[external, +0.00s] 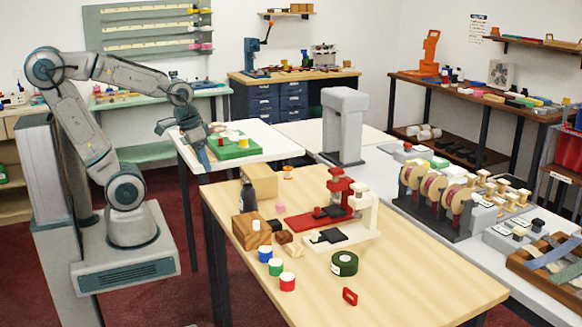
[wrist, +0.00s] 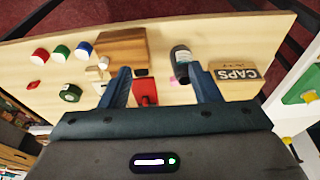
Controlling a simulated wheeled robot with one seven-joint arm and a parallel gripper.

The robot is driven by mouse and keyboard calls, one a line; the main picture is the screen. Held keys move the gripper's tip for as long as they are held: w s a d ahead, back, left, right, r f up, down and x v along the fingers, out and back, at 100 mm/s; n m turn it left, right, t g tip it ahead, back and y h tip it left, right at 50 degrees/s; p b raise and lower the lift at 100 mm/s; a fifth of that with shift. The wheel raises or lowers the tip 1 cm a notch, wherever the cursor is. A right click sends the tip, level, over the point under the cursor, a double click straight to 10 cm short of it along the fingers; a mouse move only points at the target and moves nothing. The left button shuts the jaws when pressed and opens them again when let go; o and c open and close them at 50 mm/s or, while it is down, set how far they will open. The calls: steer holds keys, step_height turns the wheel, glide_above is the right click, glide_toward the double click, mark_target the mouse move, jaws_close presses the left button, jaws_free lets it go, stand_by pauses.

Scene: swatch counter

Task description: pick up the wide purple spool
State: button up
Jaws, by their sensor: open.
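I cannot pick out a clearly purple spool in either view. In the external view, several large dark-reddish spools (external: 433,189) with tan flanges stand in a grey rack on the white table at the right; their exact colour is hard to tell. My gripper (external: 186,144) is open and empty, raised at the left near the green tray. In the wrist view my gripper (wrist: 162,84) points over the wooden table.
The wooden table (external: 420,275) holds a dark bottle (external: 249,197), a wooden block (external: 252,232), red, green and blue cylinders (external: 275,266), a dark green roll (external: 344,263), and red and white stamp-like stands (external: 335,200). Its front right is mostly clear. A CAPS box (wrist: 235,80) stands beside the bottle.

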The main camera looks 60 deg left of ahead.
steer(key=shift+o, duration=0.4)
steer(key=w+a+r+n+y+b, duration=0.1)
steer(key=w+a+n+b, duration=0.15)
steer(key=w+a, duration=0.65)
steer(key=w+a+r+n+y+b, duration=0.1)
steer(key=w+a+n, duration=0.35)
steer(key=a, duration=0.85)
steer(key=s+a+f+n+g+y+b, duration=0.1)
steer(key=s+a+f+n, duration=0.15)
steer(key=a, duration=1.25)
steer(key=s+a+f+n+y+b, duration=0.1)
steer(key=a+f+n, duration=0.2)
steer(key=a, duration=1.1)
steer(key=x, duration=1.2)
steer(key=shift+w+a+f, duration=0.1)
steer(key=shift+w+f, duration=0.15)
steer(key=shift+w, duration=0.1)
steer(key=c, duration=1)
